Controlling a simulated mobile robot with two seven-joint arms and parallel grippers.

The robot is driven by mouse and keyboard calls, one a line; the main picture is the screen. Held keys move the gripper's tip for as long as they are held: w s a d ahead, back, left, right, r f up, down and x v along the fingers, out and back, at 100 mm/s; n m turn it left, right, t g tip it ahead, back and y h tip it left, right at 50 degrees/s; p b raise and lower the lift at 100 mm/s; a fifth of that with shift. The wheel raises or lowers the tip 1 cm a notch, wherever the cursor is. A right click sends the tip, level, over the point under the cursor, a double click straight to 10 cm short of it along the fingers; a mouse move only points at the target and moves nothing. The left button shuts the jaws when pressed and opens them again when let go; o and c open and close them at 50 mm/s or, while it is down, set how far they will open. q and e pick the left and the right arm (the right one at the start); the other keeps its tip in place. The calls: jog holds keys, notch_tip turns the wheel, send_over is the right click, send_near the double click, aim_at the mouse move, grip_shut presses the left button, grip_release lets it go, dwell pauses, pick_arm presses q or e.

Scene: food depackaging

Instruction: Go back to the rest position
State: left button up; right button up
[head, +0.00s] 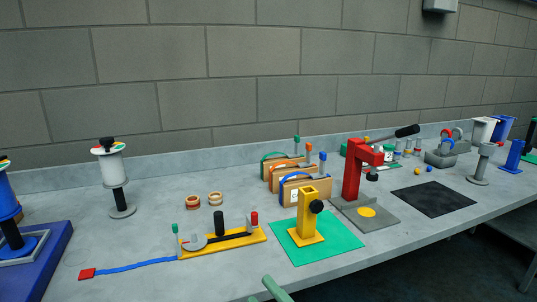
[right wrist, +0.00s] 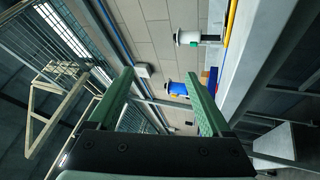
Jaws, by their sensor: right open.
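My right gripper (head: 260,288) shows only as green fingertips at the bottom edge of the head view, in front of the bench's front edge. In the right wrist view its two green fingers (right wrist: 160,73) are wide apart with nothing between them. That view is tilted, with the wall, a railing and part of the bench around the fingers. My left gripper is not in the head view.
The grey bench (head: 150,225) carries a yellow fixture (head: 225,241), a green mat (head: 330,246) with a yellow post (head: 307,215), a red lever press (head: 352,170), a white spool stand (head: 112,168) and a black mat (head: 433,198). A blue base (head: 55,250) stands far left.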

jog(key=s+d+f+m+h, duration=0.1)
jog(key=d+f+m+h, duration=0.55)
jog(key=f+m, duration=0.4)
jog(key=s+d+f+m+g+h, duration=0.3)
jog(key=s+d+f+m, duration=0.2)
jog(key=s+f, duration=0.3)
jog(key=s+d+f+m+g+h, duration=0.3)
jog(key=s+d+f+m, duration=0.2)
jog(key=s+f, duration=0.3)
notch_tip(320, 180, down, 3)
jog(key=shift+s+d+f+m+g+p, duration=0.15)
jog(key=shift+m+g+p, duration=0.2)
jog(key=shift+m, duration=0.5)
jog(key=shift+h, duration=0.25)
